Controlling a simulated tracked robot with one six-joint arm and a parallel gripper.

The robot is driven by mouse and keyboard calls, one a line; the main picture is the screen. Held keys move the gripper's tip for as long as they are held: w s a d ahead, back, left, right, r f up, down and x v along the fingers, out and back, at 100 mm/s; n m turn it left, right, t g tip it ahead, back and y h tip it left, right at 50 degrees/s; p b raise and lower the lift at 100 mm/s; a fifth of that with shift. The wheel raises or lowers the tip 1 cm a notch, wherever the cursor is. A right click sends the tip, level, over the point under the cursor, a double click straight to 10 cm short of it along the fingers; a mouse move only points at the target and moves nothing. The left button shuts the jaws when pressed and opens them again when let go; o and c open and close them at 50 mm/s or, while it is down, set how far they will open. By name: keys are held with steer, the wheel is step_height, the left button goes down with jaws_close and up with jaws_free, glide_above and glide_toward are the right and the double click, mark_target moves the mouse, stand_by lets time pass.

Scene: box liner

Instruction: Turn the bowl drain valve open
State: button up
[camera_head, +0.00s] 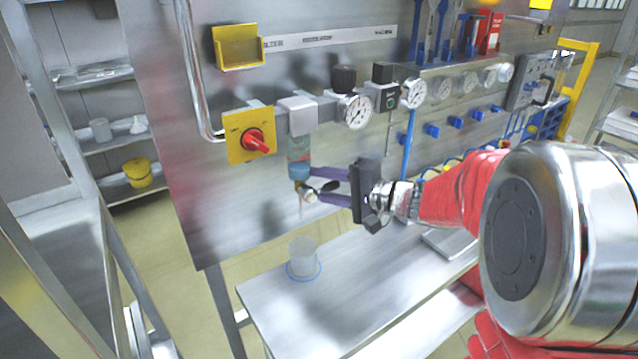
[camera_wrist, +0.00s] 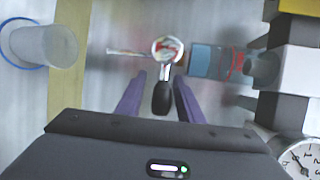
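The drain valve (camera_head: 308,194) is a small metal fitting with a black lever handle (camera_head: 330,186), under the clear filter bowl (camera_head: 299,150) with its blue lower part. The lever points out from the panel toward my gripper (camera_head: 317,184). In the wrist view the valve's round metal body (camera_wrist: 166,49) is at the top centre, with the black lever (camera_wrist: 162,98) below it. My gripper (camera_wrist: 160,80) is open, its two purple fingers on either side of the lever. The right finger looks very close to the lever; I cannot tell whether they touch. The bowl (camera_wrist: 213,62) lies right of the valve.
A clear cup (camera_head: 302,258) with a blue ring stands on the metal bench (camera_head: 345,285) below the valve. A red rotary knob (camera_head: 256,141) on a yellow plate and a pressure gauge (camera_head: 355,111) sit above on the panel. The bench around the cup is mostly clear.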

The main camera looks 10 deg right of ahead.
jaws_close()
stand_by(0.5)
steer(key=f+m+y, duration=0.1)
steer(key=m, duration=0.2)
steer(key=shift+s+a+f+m+t+y, duration=0.1)
steer(key=shift+a+f+m+t+y, duration=0.2)
steer(key=shift+a+f+m+y, duration=0.1)
steer(key=shift+o, duration=0.5)
jaws_free()
steer(key=shift+d+r, duration=0.1)
